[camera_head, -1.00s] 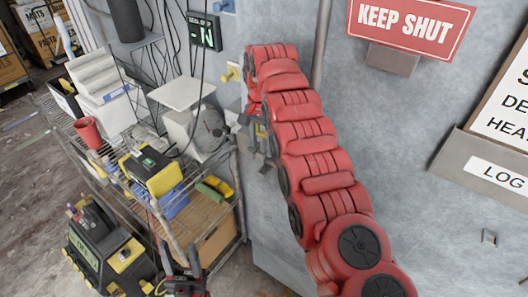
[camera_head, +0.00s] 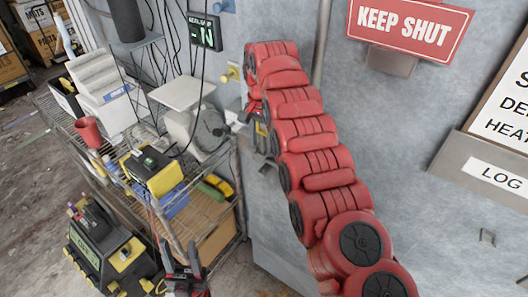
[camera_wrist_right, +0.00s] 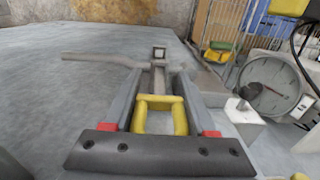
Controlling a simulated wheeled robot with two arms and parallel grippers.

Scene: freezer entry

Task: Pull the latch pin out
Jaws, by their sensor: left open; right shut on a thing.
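In the right wrist view, a yellow loop handle (camera_wrist_right: 160,116), which looks like the latch pin's, sits between the fingers of my right gripper (camera_wrist_right: 168,85). The fingers are shut on it. A grey bar runs beyond the loop toward a small square-ended bracket (camera_wrist_right: 159,53), and a grey lever (camera_wrist_right: 95,58) extends left. I cannot tell how far the pin sits in its latch. In the head view, my right gripper (camera_head: 258,128) is at the grey wall, mostly hidden by its red arm. My left gripper (camera_head: 182,268) is open and empty at the bottom, away from the latch.
A wire shelf (camera_head: 215,225) with a scale (camera_head: 207,130), a red cup (camera_head: 88,131) and yellow devices stands left of the right arm. A white block with a dark-ended peg (camera_wrist_right: 245,108) is close to the right gripper. A KEEP SHUT sign (camera_head: 410,28) hangs on the wall.

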